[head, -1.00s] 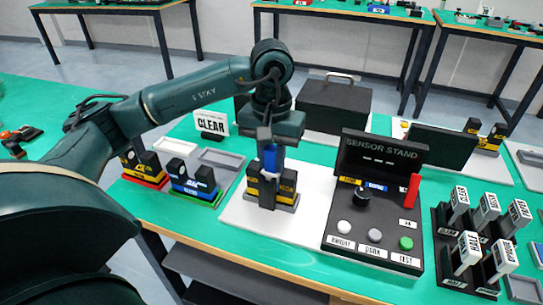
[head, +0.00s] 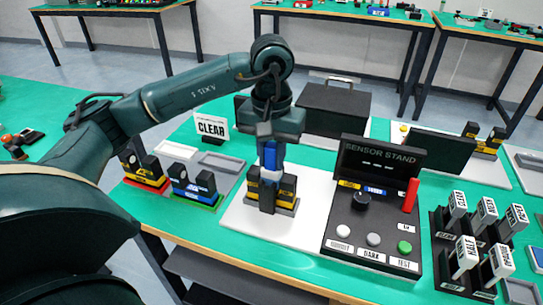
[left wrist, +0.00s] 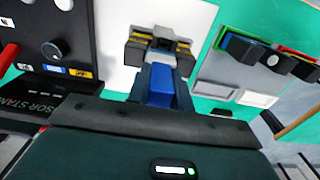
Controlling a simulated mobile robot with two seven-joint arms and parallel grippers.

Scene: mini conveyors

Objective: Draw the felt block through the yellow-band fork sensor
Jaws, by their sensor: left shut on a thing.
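My left gripper (head: 270,158) points down and is shut on the blue grip of the felt block (head: 267,197). The block has a light collar under the grip and a dark lower part. That dark part stands upright at the gap of the yellow-band fork sensor (head: 287,190), overlapping its prongs in the head view. Whether it touches a prong cannot be told. In the left wrist view, the blue grip (left wrist: 160,86) lies between the fingers, with the fork sensor (left wrist: 133,50) beyond it. My right gripper does not show.
The fork sensor stands on a white plate (head: 237,217). The sensor stand (head: 345,220) with knob and buttons is close on the right. Blue-band (head: 192,187) and yellow-band (head: 143,171) forks stand left. A CLEAR sign (head: 211,127) and a dark case (head: 333,103) are behind.

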